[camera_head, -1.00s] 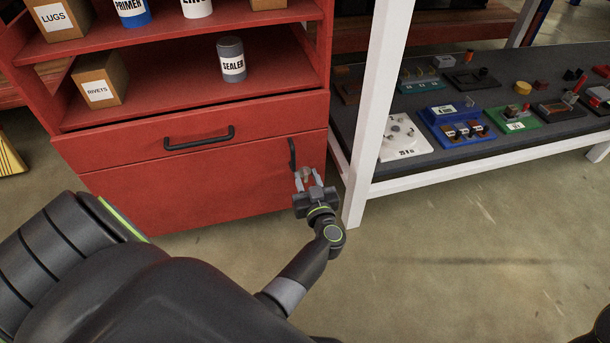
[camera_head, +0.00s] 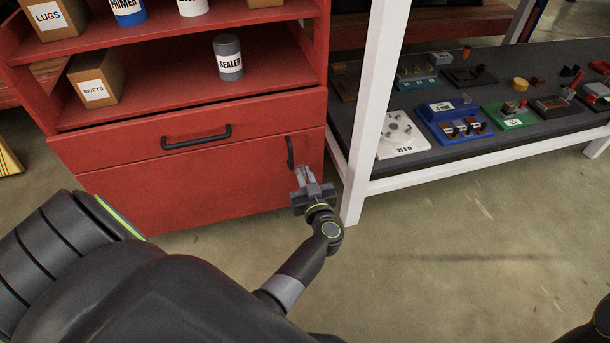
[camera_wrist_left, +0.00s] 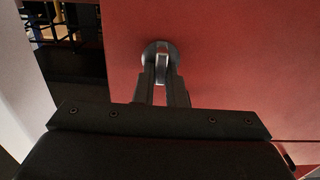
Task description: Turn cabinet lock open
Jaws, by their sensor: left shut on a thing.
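The red cabinet (camera_head: 190,185) has a lower door with a black upright handle (camera_head: 290,152) near its right edge. The cabinet lock (camera_wrist_left: 161,52) shows in the left wrist view as a round metal disc with a raised key-like tab, on the red door face. My left gripper (camera_head: 304,172) is at the door just below the handle. In the left wrist view its fingers (camera_wrist_left: 162,85) are close together and shut on the lock's tab. The tab looks roughly upright there. In the head view the gripper hides the lock. My right gripper is not in view.
A drawer with a black handle (camera_head: 197,138) sits above the door. Open shelves above hold boxes and a grey sealer can (camera_head: 228,58). A white post (camera_head: 368,120) of a rack with several small devices stands close right of my left gripper.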

